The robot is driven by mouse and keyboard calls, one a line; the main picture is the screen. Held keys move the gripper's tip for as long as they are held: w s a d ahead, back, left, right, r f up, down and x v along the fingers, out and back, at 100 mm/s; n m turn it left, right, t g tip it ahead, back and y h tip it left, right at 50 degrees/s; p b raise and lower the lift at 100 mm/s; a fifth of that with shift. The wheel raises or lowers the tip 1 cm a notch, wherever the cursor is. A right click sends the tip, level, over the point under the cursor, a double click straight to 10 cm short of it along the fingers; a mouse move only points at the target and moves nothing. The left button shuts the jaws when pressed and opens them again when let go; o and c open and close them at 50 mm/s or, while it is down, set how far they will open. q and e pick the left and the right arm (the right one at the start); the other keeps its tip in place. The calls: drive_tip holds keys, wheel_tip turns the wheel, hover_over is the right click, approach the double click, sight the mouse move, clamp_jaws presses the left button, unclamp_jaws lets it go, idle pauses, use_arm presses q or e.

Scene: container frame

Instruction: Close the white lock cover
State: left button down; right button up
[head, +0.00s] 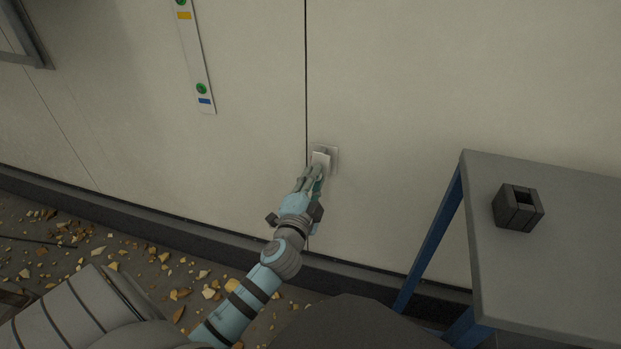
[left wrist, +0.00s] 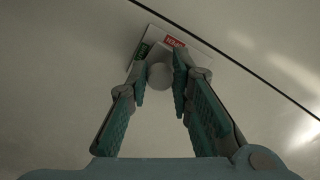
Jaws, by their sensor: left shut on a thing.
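The white lock cover (head: 321,157) is on the pale wall, right beside the dark vertical seam, with a lighter square plate behind it. In the left wrist view a white plate with a red and a green label and a round pale piece (left wrist: 159,76) show between the fingers. My left gripper (head: 316,173) reaches up to the cover from below, and it also shows in the left wrist view (left wrist: 162,82). It is shut on the cover at its lower part. The fingers hide part of the cover, and I cannot tell its exact angle. My right gripper is not in view.
A grey table (head: 560,270) with blue legs stands at the right, with a dark hollow block (head: 517,208) on it. A white strip with green buttons (head: 200,70) is on the wall at upper left. Rubble (head: 120,250) lies on the floor. The wall around the cover is clear.

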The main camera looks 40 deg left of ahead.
use_arm(q)
drive_tip(key=shift+d+f+n, duration=0.1)
drive_tip(key=shift+d+n, duration=0.1)
drive_tip(key=shift+n, duration=0.3)
drive_tip(key=c, duration=1.4)
unclamp_jaws()
drive_tip(key=v, duration=1.2)
